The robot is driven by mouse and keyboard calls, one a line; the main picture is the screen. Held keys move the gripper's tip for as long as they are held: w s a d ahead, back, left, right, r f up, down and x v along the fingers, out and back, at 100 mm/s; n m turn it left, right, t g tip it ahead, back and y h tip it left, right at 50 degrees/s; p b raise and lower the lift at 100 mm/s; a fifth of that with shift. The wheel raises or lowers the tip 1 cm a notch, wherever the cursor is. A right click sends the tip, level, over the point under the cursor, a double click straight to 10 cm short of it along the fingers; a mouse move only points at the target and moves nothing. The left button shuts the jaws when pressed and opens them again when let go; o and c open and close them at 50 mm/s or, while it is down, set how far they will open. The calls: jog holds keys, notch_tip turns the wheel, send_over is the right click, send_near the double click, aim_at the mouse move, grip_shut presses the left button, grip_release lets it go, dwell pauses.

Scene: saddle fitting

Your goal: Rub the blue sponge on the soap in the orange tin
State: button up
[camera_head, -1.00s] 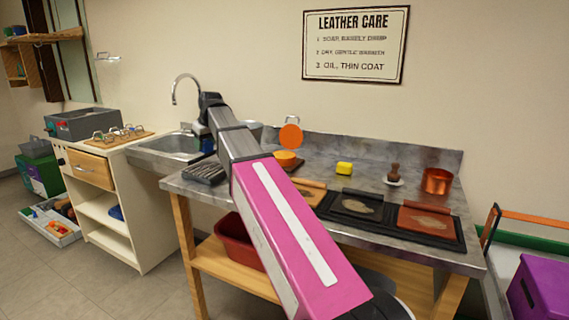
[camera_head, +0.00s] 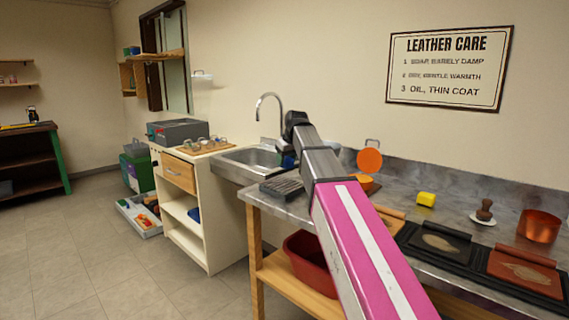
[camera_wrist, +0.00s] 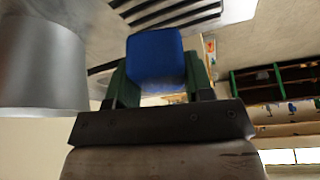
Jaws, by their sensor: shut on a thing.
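The blue sponge (camera_wrist: 156,58) is held between the two dark green fingers of my gripper (camera_wrist: 157,75) in the wrist view. In the head view my arm reaches over the sink edge, and its wrist hides most of the gripper; only a little blue shows beside it. The orange tin (camera_head: 366,183) sits on the metal bench to the right of my arm, partly hidden behind it. A round orange lid (camera_head: 369,160) stands upright behind the tin. I cannot make out the soap inside the tin. The sponge is apart from the tin, to its left.
The sink (camera_head: 252,163) and its tap (camera_head: 268,100) are left of the bench. A dark slatted rack (camera_head: 283,187) lies at the bench's left end.

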jog(key=w+d, duration=0.2)
jog(key=d, duration=1.5)
jog(key=r, duration=0.1)
send_over(358, 177)
jog(key=s, duration=0.1)
jog(key=shift+s+d+f, duration=0.1)
jog(key=shift+d+f, duration=0.05)
jog(key=shift+f, duration=1.2)
jog(key=shift+s+d+f, duration=0.1)
jog(key=shift+d+f, duration=0.05)
jog(key=shift+f, duration=1.2)
jog(key=shift+f, duration=0.55)
notch_tip(358, 177, up, 7)
jog(key=shift+a, duration=0.1)
dwell(0.4)
